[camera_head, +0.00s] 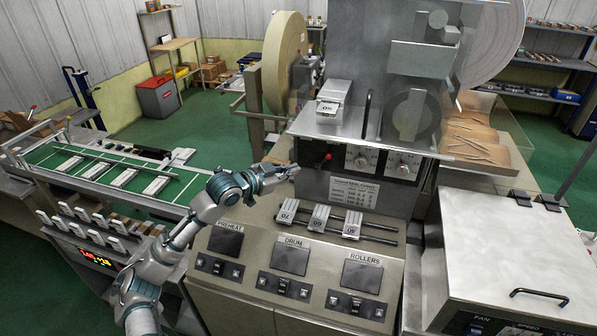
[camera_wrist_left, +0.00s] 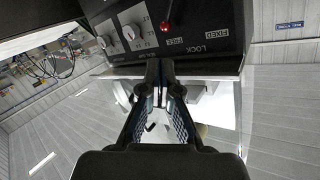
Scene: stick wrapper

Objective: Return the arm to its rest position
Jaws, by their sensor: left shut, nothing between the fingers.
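My left arm comes in from the lower left in the head view. Its gripper (camera_head: 292,171) is at the left edge of the machine's front, near the dark panel with the red-tipped lever (camera_head: 327,157). In the left wrist view the two fingers (camera_wrist_left: 160,68) meet at their tips and hold nothing. The red lever (camera_wrist_left: 167,27) and the dark panel (camera_wrist_left: 200,35) with FREE, FIXED and LOCK labels are just past the fingertips there. A small gap seems to lie between the fingertips and the panel. My right gripper is in neither view.
Below the gripper, the sloped console carries sliding weights (camera_head: 319,217), screens (camera_head: 291,256) and switches. A green conveyor table (camera_head: 75,165) stands at the left. A large metal cover (camera_head: 520,245) is at the right. Brown sticks (camera_head: 480,140) lie in a bin behind.

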